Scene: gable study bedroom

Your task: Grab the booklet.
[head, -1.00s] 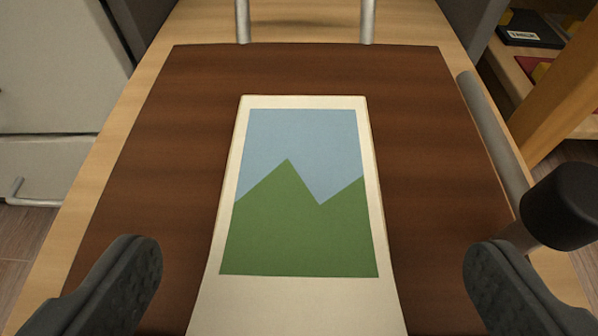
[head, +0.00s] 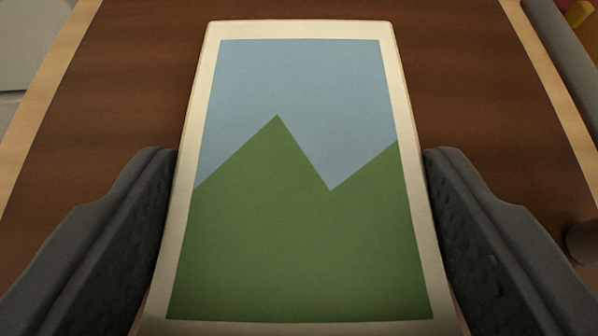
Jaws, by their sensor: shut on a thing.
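The booklet (head: 300,230) has a cream border and a cover picture of green peaks under a blue sky. It lies face up in the middle of the head view, over a dark brown wooden surface (head: 110,100). My gripper (head: 300,165) is shut on the booklet, with one dark grey finger against its left edge and the other against its right edge. I cannot tell whether the booklet is touching the brown surface or lifted off it. Its near end runs close to the bottom of the view.
A lighter wood edge (head: 45,105) borders the brown surface at left. A grey bar (head: 562,55) runs along the right side, and a dark rounded thing (head: 584,243) sits at the right edge. The brown surface beyond the booklet is bare.

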